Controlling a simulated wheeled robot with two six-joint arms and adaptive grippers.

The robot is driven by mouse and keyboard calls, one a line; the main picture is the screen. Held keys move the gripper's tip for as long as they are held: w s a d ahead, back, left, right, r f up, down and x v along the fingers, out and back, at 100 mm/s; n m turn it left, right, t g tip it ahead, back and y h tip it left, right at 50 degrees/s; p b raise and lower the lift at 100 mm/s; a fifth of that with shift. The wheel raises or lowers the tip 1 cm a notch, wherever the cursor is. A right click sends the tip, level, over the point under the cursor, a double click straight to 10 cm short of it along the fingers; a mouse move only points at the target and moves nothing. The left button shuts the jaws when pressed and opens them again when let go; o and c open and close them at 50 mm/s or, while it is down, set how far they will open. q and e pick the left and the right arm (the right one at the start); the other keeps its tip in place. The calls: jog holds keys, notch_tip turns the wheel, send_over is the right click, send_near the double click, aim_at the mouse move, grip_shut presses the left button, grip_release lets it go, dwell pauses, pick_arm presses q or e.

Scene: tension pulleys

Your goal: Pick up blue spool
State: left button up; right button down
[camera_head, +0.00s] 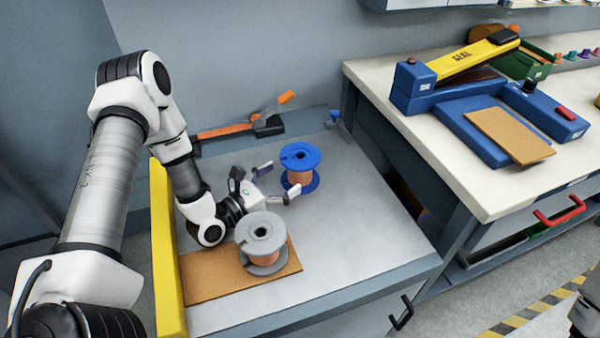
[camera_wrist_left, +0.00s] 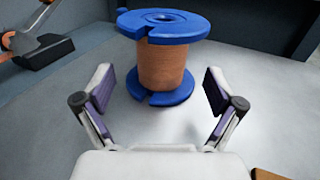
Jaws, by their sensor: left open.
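The blue spool (camera_head: 300,161) stands upright on the grey top of the low cabinet, with copper-coloured winding between its two blue flanges. In the left wrist view the blue spool (camera_wrist_left: 166,62) is straight ahead, just beyond the fingertips and roughly centred between them. My left gripper (camera_head: 277,182) is open, low over the cabinet top and just left of the spool. Its two fingers (camera_wrist_left: 160,92) also show in the left wrist view, spread apart with nothing between them. A small part of my right arm shows at the lower right edge; its gripper is out of view.
A grey spool (camera_head: 262,240) stands on a brown board (camera_head: 213,276) close to my left wrist. An orange-handled tool (camera_head: 240,127) lies at the back. A yellow panel (camera_head: 166,245) edges the left side. A workbench (camera_head: 420,125) with blue equipment stands at right. The cabinet top's right front is clear.

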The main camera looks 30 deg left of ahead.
aim_at(300, 164)
pick_arm(q)
jog(key=x, duration=0.6)
jog(key=shift+d+r, duration=0.15)
jog(key=shift+r, duration=0.15)
jog(key=c, duration=1.7)
grip_shut()
jog(key=shift+r, duration=0.15)
